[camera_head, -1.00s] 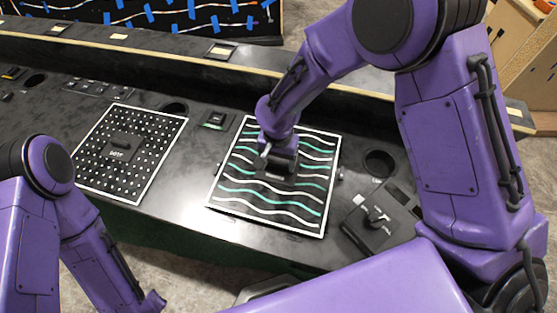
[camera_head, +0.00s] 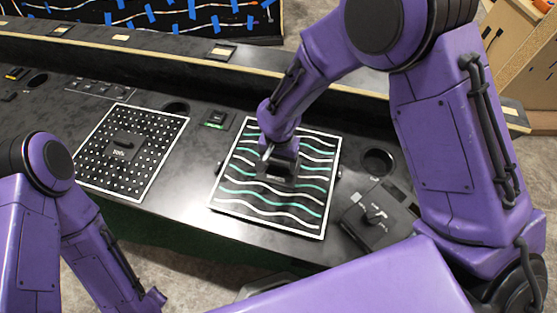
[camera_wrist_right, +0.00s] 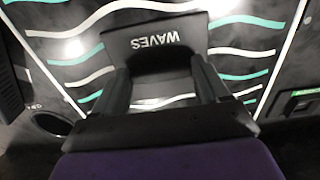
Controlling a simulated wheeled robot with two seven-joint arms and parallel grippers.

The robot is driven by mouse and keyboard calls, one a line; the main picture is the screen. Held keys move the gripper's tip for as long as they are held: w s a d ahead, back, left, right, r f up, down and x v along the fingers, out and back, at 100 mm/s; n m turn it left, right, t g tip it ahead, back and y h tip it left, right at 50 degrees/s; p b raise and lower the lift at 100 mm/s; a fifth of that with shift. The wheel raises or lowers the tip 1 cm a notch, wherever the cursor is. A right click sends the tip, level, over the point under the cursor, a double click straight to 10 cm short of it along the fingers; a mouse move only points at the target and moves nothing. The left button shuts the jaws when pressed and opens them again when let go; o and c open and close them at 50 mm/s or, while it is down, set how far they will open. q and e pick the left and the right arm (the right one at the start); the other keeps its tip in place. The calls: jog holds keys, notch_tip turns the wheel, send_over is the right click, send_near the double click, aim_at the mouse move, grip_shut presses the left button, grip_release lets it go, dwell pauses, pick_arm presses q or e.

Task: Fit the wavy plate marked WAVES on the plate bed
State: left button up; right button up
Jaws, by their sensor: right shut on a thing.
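The wavy plate (camera_head: 262,206), black with white and teal wavy lines and a white border, lies flat or nearly so over the middle of the console. My right gripper (camera_head: 280,168) is above its centre, shut on the plate's handle block. The wrist view shows the WAVES label (camera_wrist_right: 155,40) on that block, between the fingers of the right gripper (camera_wrist_right: 165,88). The plate bed is hidden beneath the plate, and I cannot tell whether the plate is fully seated. My left arm shows at the lower left, but its gripper fingers cannot be made out.
A dotted plate (camera_head: 158,150) with its own handle lies to the left. A black box with a knob (camera_head: 374,214) stands to the right, near a round hole (camera_head: 378,161). A raised ledge (camera_head: 330,84) runs along the back.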

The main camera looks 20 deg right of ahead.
jog(key=shift+w+r+p, duration=0.1)
jog(key=shift+w+p, duration=0.2)
jog(key=shift+p, duration=0.1)
jog(key=shift+f+b, duration=0.35)
jog(key=shift+f, duration=0.8)
dwell(1.6)
jog(key=o, duration=1.7)
jog(key=shift+c, duration=0.2)
jog(key=shift+s, duration=0.1)
notch_tip(320, 180, up, 11)
jog(key=shift+f, duration=0.15)
jog(key=shift+f, duration=0.1)
